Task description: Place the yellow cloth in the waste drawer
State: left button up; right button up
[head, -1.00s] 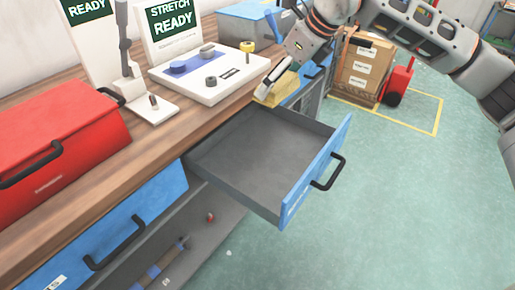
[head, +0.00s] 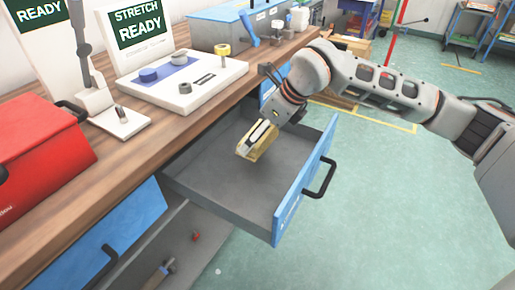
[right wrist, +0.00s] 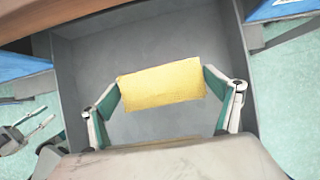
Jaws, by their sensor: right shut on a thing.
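The yellow cloth (head: 262,146) is held in my right gripper (head: 258,138), over the open drawer in the head view. In the right wrist view the cloth (right wrist: 160,84) spans between the two green-padded fingers of the right gripper (right wrist: 162,88), with the grey drawer floor behind it. The open drawer (head: 222,187) is grey inside, with a blue front and black handle. It looks empty below the cloth. The gap between cloth and drawer floor is hard to judge. My left gripper is not in view.
A wooden worktop (head: 150,145) runs along the drawer's left side, with a red toolbox (head: 45,150) and a white fixture board (head: 185,85) on it. A closed blue drawer (head: 100,235) is nearer. Green floor (head: 375,200) lies clear at the right.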

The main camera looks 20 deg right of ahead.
notch_tip(320, 180, down, 4)
jog(key=shift+s+b, duration=0.1)
jog(key=shift+b, duration=0.3)
jog(key=shift+f, duration=0.75)
jog(key=shift+r, duration=0.2)
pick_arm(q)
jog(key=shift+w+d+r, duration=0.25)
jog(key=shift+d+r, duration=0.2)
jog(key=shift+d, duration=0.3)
pick_arm(e)
jog(key=shift+f, duration=0.1)
jog(key=o, duration=0.9)
jog(key=shift+c, duration=0.2)
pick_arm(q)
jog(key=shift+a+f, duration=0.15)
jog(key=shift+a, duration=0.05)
